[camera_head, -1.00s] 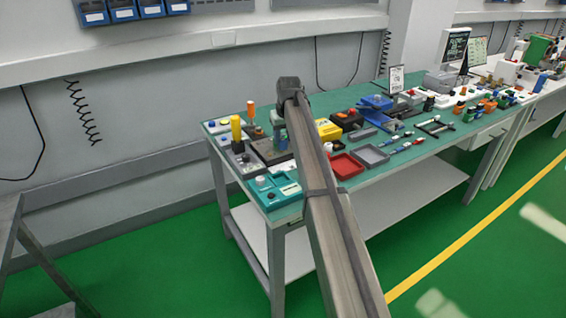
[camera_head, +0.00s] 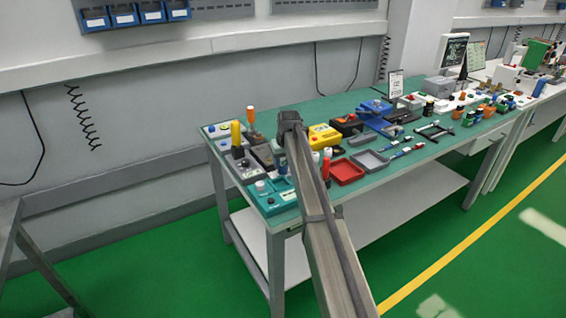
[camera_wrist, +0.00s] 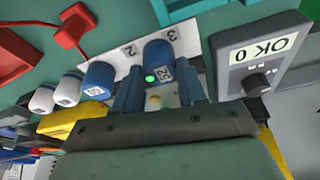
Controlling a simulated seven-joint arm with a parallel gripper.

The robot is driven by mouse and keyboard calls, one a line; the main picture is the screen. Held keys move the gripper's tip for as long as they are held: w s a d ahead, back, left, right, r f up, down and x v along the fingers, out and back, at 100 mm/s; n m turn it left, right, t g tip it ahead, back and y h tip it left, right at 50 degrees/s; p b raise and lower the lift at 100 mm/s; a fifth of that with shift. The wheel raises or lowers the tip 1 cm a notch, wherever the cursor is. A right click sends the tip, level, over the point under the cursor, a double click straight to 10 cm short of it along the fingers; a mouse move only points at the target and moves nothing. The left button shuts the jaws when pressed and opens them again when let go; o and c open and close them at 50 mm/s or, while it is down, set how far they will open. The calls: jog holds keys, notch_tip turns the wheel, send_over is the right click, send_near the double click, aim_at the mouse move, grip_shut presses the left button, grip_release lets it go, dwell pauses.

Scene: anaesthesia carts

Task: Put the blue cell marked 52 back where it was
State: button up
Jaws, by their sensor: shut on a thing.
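In the wrist view my gripper (camera_wrist: 161,92) is shut on a blue cell (camera_wrist: 158,60) with a small white printed label that seems to read 52. The cell is between the two blue-grey fingers, at the number 3 on a white numbered strip (camera_wrist: 122,58). I cannot tell whether it is fully seated there. A green light (camera_wrist: 151,78) shows beside the label. Another blue cell (camera_wrist: 97,79) stands to the left, near the number 2.
A grey tester (camera_wrist: 262,58) reading "OK 0" stands close right of the gripper. More white-and-blue cells (camera_wrist: 67,88) and a yellow object (camera_wrist: 72,122) lie left. A red tray (camera_head: 346,171) and a grey tray (camera_head: 369,161) lie right of the arm on the green bench.

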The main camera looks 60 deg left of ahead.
jog(key=shift+f, duration=0.1)
jog(key=o, duration=1.2)
jog(key=shift+c, duration=0.2)
jog(key=v, duration=1.2)
